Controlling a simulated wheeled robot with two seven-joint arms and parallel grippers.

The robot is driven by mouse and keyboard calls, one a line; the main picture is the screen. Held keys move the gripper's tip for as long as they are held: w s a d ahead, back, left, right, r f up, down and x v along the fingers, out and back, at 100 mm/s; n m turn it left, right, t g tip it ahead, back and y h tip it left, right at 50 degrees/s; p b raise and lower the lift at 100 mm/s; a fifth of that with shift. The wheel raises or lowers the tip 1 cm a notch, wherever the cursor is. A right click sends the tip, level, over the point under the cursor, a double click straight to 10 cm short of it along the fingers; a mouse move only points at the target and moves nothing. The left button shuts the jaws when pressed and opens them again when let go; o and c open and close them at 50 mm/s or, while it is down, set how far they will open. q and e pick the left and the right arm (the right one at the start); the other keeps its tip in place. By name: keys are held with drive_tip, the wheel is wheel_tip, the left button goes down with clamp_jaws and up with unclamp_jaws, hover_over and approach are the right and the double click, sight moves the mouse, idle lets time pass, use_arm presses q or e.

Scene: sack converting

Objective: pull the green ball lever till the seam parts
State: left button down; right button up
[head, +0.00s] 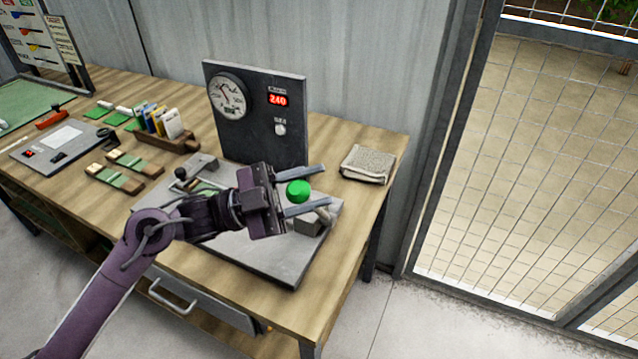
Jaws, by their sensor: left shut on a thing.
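The green ball (298,190) of the lever sits between the two fingers of my left gripper (305,190), which is shut on it. The lever's shaft under the ball is mostly hidden by the gripper. The ball is above the right part of a grey metal base plate (262,262) on the bench. A clamp-like piece (197,166) sits at the plate's back left. I cannot make out the seam; my gripper and forearm cover the plate's middle. My right gripper is not in view.
A dark upright panel (262,140) with a dial (229,97) and a red display reading 240 (278,99) stands behind the plate. A folded grey cloth (368,164) lies at the right. Green-and-tan strips (115,178) and a rack of coloured cards (160,122) are left.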

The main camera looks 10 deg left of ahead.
use_arm(q)
drive_tip(key=shift+s+a+f+m+b, duration=0.2)
drive_tip(key=shift+s+f+m+b, duration=0.15)
drive_tip(key=shift+s, duration=0.2)
drive_tip(key=c, duration=0.9)
unclamp_jaws()
drive_tip(key=shift+c, duration=0.2)
drive_tip(key=shift+a+f, duration=0.25)
drive_tip(key=shift+a, duration=0.05)
drive_tip(key=b+v, duration=0.2)
drive_tip(key=v, duration=0.5)
